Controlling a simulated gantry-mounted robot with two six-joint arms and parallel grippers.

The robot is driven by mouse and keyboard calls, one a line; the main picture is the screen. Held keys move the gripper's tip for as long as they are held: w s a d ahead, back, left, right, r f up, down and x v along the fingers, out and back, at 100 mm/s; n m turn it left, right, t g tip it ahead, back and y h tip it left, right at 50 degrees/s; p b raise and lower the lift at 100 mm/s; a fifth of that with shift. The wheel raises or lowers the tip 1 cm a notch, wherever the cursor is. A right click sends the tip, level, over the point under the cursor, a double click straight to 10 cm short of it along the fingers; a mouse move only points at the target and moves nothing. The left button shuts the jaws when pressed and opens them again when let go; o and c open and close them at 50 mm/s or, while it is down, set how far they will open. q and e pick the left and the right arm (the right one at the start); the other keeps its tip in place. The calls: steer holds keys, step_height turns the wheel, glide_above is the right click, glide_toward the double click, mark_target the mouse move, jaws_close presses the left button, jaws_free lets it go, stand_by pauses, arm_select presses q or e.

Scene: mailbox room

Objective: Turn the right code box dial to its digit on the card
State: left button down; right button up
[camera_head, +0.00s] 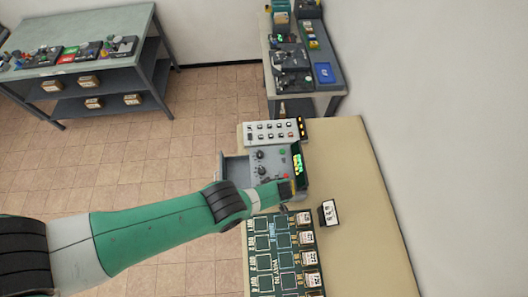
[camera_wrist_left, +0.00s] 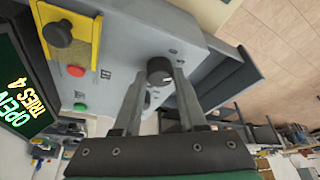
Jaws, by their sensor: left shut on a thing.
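The grey code box (camera_head: 270,158) stands on the beige table. Two black dials, an upper one (camera_head: 260,155) and a lower one (camera_head: 257,170), show on its face in the head view. My left gripper (camera_head: 283,196) reaches over the near end of the box. In the left wrist view, the fingers of my left gripper (camera_wrist_left: 160,88) are shut on a black dial (camera_wrist_left: 160,66) with a pale pointer mark. My arm hides this part in the head view. The white card (camera_head: 329,212) stands right of the box; its digits are too small to read.
The box's screen (camera_wrist_left: 18,90) reads OPEN and TRIES. A yellow plate (camera_wrist_left: 85,22) with a black knob, and red and green buttons, sit near the dial. A drawer (camera_head: 235,168) stands out at the left. A green board (camera_head: 272,255) lies nearer; the table's right side is clear.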

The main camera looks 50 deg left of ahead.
arm_select(q)
steer(key=shift+c, duration=2.3)
jaws_free()
steer(key=shift+r, duration=0.1)
steer(key=p+v, duration=0.6)
steer(key=shift+r, duration=0.35)
steer(key=shift+d+r, duration=0.25)
steer(key=shift+d, duration=0.05)
